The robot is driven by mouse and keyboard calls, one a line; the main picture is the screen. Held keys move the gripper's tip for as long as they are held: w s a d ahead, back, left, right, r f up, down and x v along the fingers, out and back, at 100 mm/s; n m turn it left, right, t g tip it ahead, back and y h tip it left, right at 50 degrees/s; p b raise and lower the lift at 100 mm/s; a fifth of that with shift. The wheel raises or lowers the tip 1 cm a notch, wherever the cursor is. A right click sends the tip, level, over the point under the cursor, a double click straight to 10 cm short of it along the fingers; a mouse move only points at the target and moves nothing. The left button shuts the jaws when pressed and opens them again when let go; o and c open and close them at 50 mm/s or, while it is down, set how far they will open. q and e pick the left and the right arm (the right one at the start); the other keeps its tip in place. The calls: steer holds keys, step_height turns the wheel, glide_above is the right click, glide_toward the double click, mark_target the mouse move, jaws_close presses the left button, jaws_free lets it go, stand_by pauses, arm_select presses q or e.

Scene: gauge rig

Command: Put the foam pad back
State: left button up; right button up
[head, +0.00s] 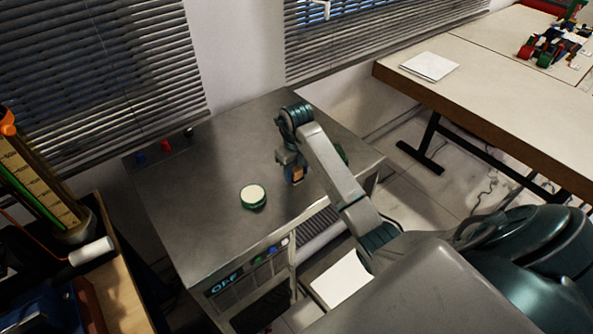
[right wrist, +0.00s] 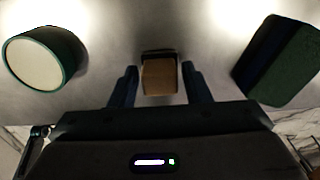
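My right gripper (head: 294,172) is low over the metal table, pointing down. In the right wrist view its two fingers (right wrist: 160,80) stand on either side of a small tan-brown block (right wrist: 159,75) with a dark end. A narrow gap shows on each side, so the fingers look open around it. The tan block also shows in the head view (head: 298,174). A dark green, rough-faced block with a dark blue side (right wrist: 283,62) lies to the right, mostly hidden behind my arm in the head view. I cannot tell for sure which block is the foam pad. My left gripper is out of view.
A round green piece with a cream top (head: 253,195) sits on the metal table (head: 205,225), left of my right gripper. Small blue and red pieces (head: 166,145) stand at the table's back left. The table's left half is mostly clear. A white-topped table (head: 480,90) stands at right.

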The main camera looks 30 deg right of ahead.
mark_target(296, 169)
steer(key=shift+o, duration=0.4)
steer(key=shift+r, duration=0.15)
step_height(296, 169, up, 12)
steer(key=p, duration=1.1)
